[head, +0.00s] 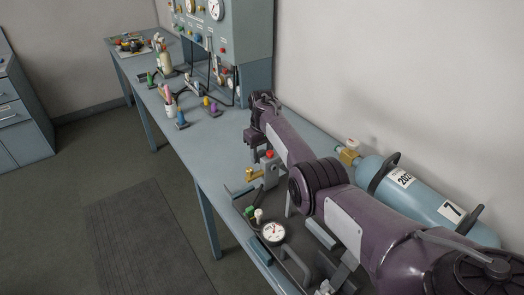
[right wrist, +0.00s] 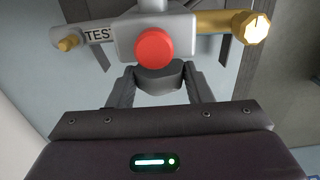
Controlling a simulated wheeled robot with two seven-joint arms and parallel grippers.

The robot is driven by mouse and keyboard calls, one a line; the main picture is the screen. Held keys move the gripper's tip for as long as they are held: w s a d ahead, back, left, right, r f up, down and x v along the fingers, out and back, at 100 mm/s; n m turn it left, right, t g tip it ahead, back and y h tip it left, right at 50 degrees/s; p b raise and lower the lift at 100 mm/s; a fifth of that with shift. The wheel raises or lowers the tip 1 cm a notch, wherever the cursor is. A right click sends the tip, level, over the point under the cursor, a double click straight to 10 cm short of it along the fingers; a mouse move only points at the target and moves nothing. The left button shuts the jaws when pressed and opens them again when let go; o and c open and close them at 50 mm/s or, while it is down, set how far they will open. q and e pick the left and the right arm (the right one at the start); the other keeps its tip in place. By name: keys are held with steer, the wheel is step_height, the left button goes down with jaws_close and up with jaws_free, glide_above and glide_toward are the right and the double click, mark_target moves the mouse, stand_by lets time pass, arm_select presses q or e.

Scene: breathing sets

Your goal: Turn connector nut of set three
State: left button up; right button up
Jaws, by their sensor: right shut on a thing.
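A grey block (right wrist: 125,36) marked "TEST" carries a red round button (right wrist: 152,48), a small brass fitting (right wrist: 68,43) on the left and a larger brass end (right wrist: 256,28) on the right. In the head view the block (head: 271,172) stands on the bench beside my right arm. My right gripper (right wrist: 160,80) is shut on a dark grey rounded part (right wrist: 159,74) just below the red button. I cannot tell whether this part is the connector nut of set three. In the head view the fingertips are hard to make out. My left gripper is not in view.
A round gauge (head: 273,232) sits near the bench front. A blue cylinder (head: 425,195) marked 7 lies along the wall. Several small coloured items and a gauge panel (head: 235,35) stand farther back on the bench (head: 215,150). The floor at left is clear.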

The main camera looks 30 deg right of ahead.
steer(key=shift+a+r+h+p, duration=0.1)
steer(key=shift+r+h+p, duration=0.15)
steer(key=shift+h+p, duration=0.5)
steer(key=shift+a+f+h+p, duration=0.1)
steer(key=shift+f+h+p, duration=0.05)
steer(key=shift+h+p, duration=0.55)
steer(key=shift+a+f+h, duration=0.1)
steer(key=shift+h, duration=0.55)
steer(key=shift+a+f+h, duration=0.15)
steer(key=shift+h, duration=0.85)
steer(key=o, duration=1)
